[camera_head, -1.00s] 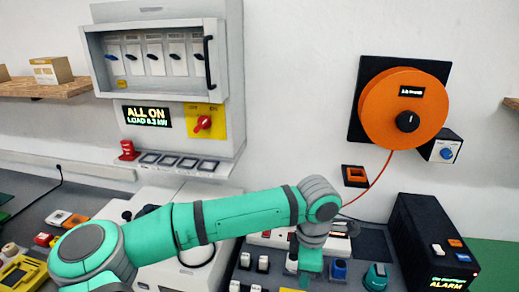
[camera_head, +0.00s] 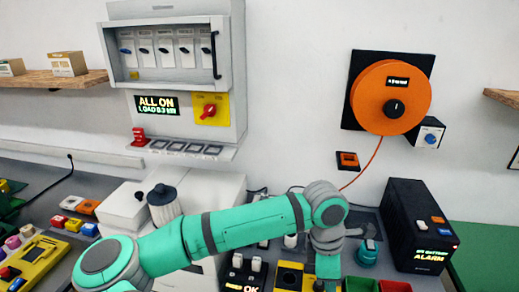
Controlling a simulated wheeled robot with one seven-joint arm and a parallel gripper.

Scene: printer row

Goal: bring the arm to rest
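My arm (camera_head: 235,225) is green and grey and reaches from the lower left across the bench to the right. Its wrist bends down at the right end. My gripper (camera_head: 326,284) points down at the bottom edge of the head view, among small blocks and switches on the bench. Its fingertips are hidden or cut off, so I cannot tell whether it is open or shut or holds anything.
A breaker cabinet (camera_head: 225,50) with an "ALL ON" display (camera_head: 157,105) hangs on the wall. An orange reel (camera_head: 393,97) hangs at right, its cable running down. A black box (camera_head: 418,225) reading "ALARM" stands right of my wrist. Coloured blocks and a yellow device (camera_head: 36,258) lie at left.

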